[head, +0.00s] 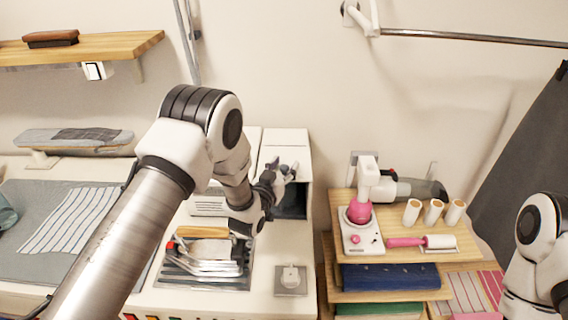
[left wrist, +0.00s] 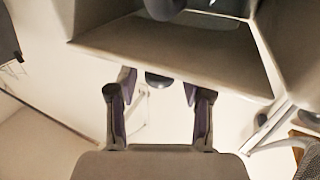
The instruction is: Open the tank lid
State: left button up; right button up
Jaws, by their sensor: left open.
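A white tank-like unit (head: 292,145) stands against the wall at the back of the white work table, with a dark recess (head: 292,208) in its front. I cannot tell for sure which panel is the lid. My left gripper (head: 287,171) is at the unit, over the upper part of the recess. In the left wrist view its two fingers (left wrist: 158,98) are apart, with nothing gripped. A small dark rounded piece (left wrist: 158,80) lies between the fingertips, at the edge of a pale box-like panel (left wrist: 170,62). Contact cannot be told. My right gripper is out of view.
A grey tray (head: 172,274) with metal tools lies in front of the unit, beside a small plate with a white knob (head: 291,279). A wooden shelf stand (head: 398,198) with spools and a pink-bulbed device stands to the right. My left arm crosses the table.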

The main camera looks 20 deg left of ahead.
pick_arm(q)
jog(key=shift+w+f, duration=0.15)
grip_shut()
jog(key=shift+r, duration=0.2)
